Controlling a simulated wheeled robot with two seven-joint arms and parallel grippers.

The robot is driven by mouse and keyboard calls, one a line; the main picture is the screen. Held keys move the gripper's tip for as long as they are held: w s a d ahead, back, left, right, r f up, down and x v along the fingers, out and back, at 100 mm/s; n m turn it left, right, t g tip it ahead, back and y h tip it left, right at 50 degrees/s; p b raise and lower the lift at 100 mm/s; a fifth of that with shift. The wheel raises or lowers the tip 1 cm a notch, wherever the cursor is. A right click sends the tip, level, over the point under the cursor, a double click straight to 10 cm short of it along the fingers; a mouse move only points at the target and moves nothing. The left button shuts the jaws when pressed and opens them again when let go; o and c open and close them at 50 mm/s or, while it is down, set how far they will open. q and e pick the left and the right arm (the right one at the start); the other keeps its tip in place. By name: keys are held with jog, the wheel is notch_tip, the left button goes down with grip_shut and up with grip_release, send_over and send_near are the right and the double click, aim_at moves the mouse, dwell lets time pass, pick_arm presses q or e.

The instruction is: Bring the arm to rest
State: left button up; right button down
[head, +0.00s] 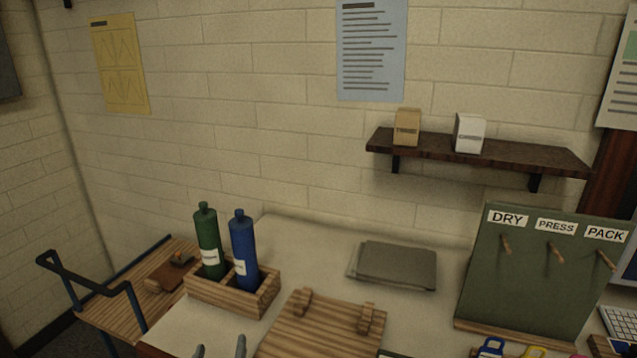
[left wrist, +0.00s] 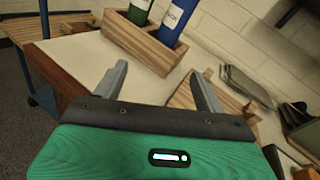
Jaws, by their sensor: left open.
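My left gripper (head: 220,350) shows only its two grey fingertips at the bottom edge of the head view, left of centre. In the left wrist view, the left gripper (left wrist: 160,86) has its fingers spread apart with nothing between them. It is over the pale table top, in front of the wooden bottle box (head: 262,301) and left of a slatted wooden board (head: 322,328). The rest of the left arm is hidden in the head view. My right gripper is in neither view.
A green bottle (head: 208,243) and a blue bottle (head: 244,254) stand in the box. A grey stack (head: 394,266) lies farther back. A green pegboard (head: 525,282) stands at right. A wooden cart (head: 112,312) is at left. The table between box and stack is clear.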

pick_arm(q)
jog(key=s+a+f+n+g+h, duration=0.15)
jog(key=s+f+n+g, duration=0.55)
jog(key=s+n, duration=0.7)
jog(key=s+a+f+n+g+h, duration=0.15)
jog(key=s+f+n+g, duration=0.45)
jog(key=s+n, duration=0.8)
notch_tip(320, 180, down, 31)
jog(key=w+n+g+y, duration=0.1)
jog(key=n+g, duration=0.1)
jog(key=s+a+f, duration=0.2)
jog(key=s+f, duration=0.7)
jog(key=f, duration=0.1)
jog(key=s+a+f, duration=0.1)
jog(key=s+f, duration=0.9)
jog(key=shift+a+g, duration=0.35)
jog(key=shift+g, duration=0.05)
